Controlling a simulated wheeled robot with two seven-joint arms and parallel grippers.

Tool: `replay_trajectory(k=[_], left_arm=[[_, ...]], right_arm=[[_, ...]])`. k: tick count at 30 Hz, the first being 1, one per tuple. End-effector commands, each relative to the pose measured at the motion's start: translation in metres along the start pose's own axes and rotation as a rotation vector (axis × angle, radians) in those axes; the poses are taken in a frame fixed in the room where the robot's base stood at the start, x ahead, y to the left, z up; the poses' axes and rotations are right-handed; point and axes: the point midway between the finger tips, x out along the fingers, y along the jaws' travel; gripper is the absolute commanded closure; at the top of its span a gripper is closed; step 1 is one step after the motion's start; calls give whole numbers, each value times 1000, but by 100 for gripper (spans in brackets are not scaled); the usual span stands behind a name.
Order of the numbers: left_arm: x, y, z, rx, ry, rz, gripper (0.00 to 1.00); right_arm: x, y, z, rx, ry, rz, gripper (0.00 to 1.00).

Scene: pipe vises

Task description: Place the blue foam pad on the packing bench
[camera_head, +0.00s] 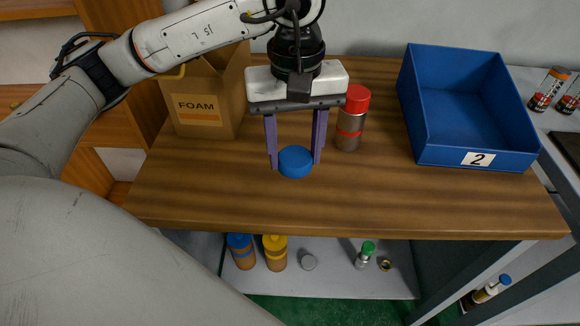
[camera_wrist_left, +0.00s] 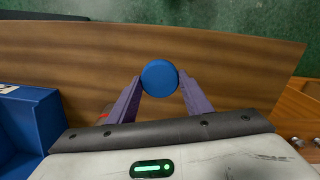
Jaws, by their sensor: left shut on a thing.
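The blue foam pad (camera_head: 295,162) is a round blue disc between the purple fingers of my left gripper (camera_head: 295,158). The gripper is shut on it and points down over the wooden packing bench (camera_head: 350,200). In the left wrist view the pad (camera_wrist_left: 160,78) sits between the fingertips, with the bench top (camera_wrist_left: 235,65) behind it. I cannot tell whether the pad touches the bench. My right gripper is not in view.
A red-capped bottle (camera_head: 350,120) stands close right of my left gripper. A cardboard box marked FOAM (camera_head: 205,108) stands to the left. A blue bin marked 2 (camera_head: 470,105) is at the right. The bench's front middle is clear; several items sit on a lower shelf (camera_head: 330,275).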

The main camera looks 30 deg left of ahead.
Motion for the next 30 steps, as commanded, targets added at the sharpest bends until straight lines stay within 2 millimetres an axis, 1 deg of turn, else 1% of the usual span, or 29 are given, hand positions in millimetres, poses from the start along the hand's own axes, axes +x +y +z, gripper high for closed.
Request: replay_trajectory(k=[1,8,9,12,15,18,21,23,26,27,30], left_arm=[[-5,-1,-4,-145,-1,0,75],[-19,-5,-21,-839,-1,-1,75],[-21,-6,-24,-960,-1,-2,75],[-26,-9,-31,-1240,-1,-2,75],[-30,-13,-37,-1477,1,-4,75],[-33,-15,-41,-1652,0,-5,75],[-34,-16,-43,-1761,1,-6,75],[-31,-16,-43,-1798,1,-8,75],[-15,-17,-43,-1823,1,-12,75],[-7,-17,-43,-1825,0,-13,75],[10,-18,-43,-1826,2,-12,75]], right_arm=[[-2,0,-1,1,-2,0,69],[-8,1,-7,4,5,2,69],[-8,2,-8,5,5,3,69],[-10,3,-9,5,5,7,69],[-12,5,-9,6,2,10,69],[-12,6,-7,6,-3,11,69],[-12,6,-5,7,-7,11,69],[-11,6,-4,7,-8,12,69],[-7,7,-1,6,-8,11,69],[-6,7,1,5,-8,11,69],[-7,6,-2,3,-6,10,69]])
